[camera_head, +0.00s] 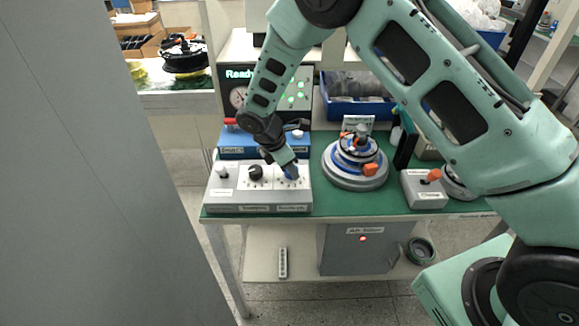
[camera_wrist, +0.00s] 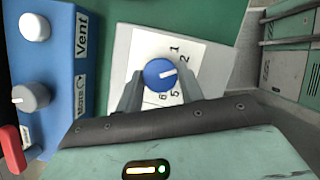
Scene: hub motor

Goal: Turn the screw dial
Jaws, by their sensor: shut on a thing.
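A round blue dial (camera_wrist: 159,73) with a white pointer line sits on a white numbered plate; the numbers 1, 2, 5 and 6 are readable. In the wrist view the pointer faces right, toward the gap between 2 and 5. My gripper (camera_wrist: 160,85) is shut on this blue dial, one finger on each side. In the head view my gripper (camera_head: 288,166) reaches down to the right end of the grey control box (camera_head: 236,197), where the blue dial (camera_head: 291,174) shows just below it. Part of the number ring is hidden by the fingers.
A black dial (camera_head: 255,172) and a white knob (camera_head: 221,171) are left on the same box. A blue Vent box (camera_wrist: 62,70) stands close beside it. A round blue-and-grey motor fixture (camera_head: 355,165) stands to the right on the green table. The display behind reads "Ready" (camera_head: 240,74).

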